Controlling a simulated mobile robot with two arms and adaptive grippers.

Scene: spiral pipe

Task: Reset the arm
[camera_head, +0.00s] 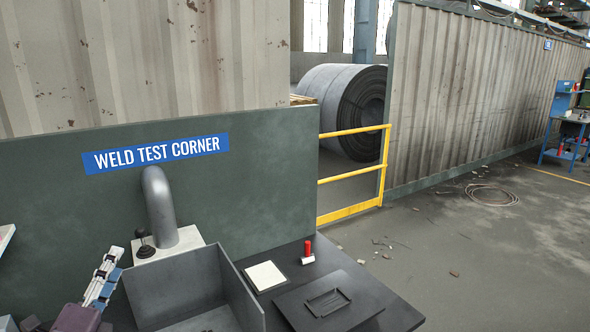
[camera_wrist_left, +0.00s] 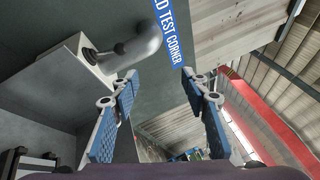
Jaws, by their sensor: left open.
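My left gripper (camera_head: 108,265) is at the lower left of the head view, left of the grey box and in front of the dark green panel. Its blue-padded fingers are apart in the left wrist view (camera_wrist_left: 158,76), with nothing between them. A bent grey pipe (camera_head: 160,208) rises from a pale base block (camera_head: 190,238) to the right of the gripper; the pipe also shows at the upper left of the left wrist view (camera_wrist_left: 142,48). My right gripper does not show.
An open grey box (camera_head: 243,292) stands on the dark bench (camera_head: 394,316). A pale square pad (camera_head: 265,277), a red-and-white item (camera_head: 308,254) and a black tray (camera_head: 327,303) are to its right. The green panel (camera_head: 270,160) backs the bench. A yellow rail (camera_head: 350,180) stands behind.

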